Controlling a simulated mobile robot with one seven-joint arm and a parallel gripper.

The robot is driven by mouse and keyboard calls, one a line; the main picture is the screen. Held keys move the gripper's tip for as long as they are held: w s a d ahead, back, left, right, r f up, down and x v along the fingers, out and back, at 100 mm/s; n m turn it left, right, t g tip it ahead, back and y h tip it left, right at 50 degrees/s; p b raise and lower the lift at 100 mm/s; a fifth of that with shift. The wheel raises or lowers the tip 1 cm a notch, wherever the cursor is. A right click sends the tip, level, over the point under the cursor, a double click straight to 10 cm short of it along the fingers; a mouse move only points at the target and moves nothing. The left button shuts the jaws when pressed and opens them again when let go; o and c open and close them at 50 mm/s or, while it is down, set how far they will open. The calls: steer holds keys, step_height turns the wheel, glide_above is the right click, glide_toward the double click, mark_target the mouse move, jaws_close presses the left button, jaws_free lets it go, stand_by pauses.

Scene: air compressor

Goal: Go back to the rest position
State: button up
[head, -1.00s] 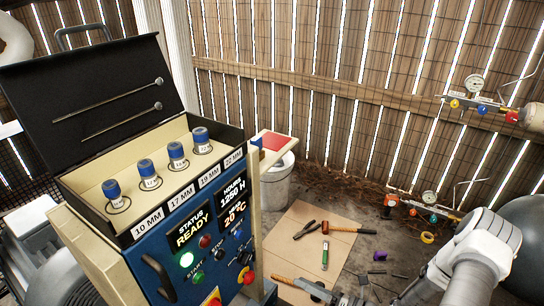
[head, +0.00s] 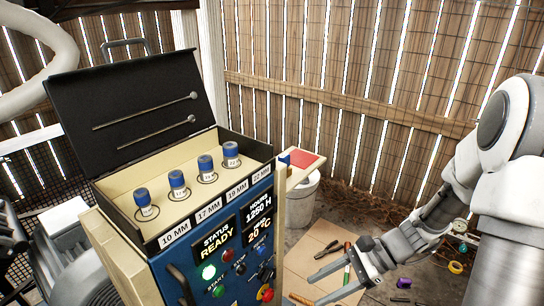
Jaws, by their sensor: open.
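My gripper (head: 313,268) is in the lower right middle of the head view, to the right of the blue compressor panel (head: 205,252). Its two fingers point left and stand apart, with nothing between them. My white and grey arm comes in from the right edge. The gripper shows above the cardboard sheet and tools on the ground; the height between them is hard to tell. It covers part of the tools.
An open black case (head: 140,100) on the compressor holds several blue-capped sockets (head: 205,163) over size labels. A white bucket (head: 304,195) stands behind it. Cardboard (head: 300,262) with hand tools lies on the ground. A wooden fence (head: 350,100) closes the back.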

steer(key=s+d+r+n+t+h+p, duration=0.1)
steer(key=s+r+n+t+h+p, duration=0.1)
steer(key=r, duration=0.9)
steer(key=s+d+r+n+t+h+p, duration=0.1)
steer(key=s+r+n+t+h+p, duration=0.1)
steer(key=s+r+n+h+p, duration=0.2)
steer(key=s+d+r+n+t+h+p, duration=0.1)
steer(key=r+n+p, duration=0.6)
steer(key=r, duration=1)
steer(key=s+n+t+h, duration=0.1)
steer(key=s+n+h, duration=0.1)
steer(key=h, duration=0.1)
steer(key=shift+s+r+n+t+h+p, duration=0.3)
steer(key=shift+s+r+n+t+p, duration=0.05)
steer(key=shift+r+n+t, duration=0.05)
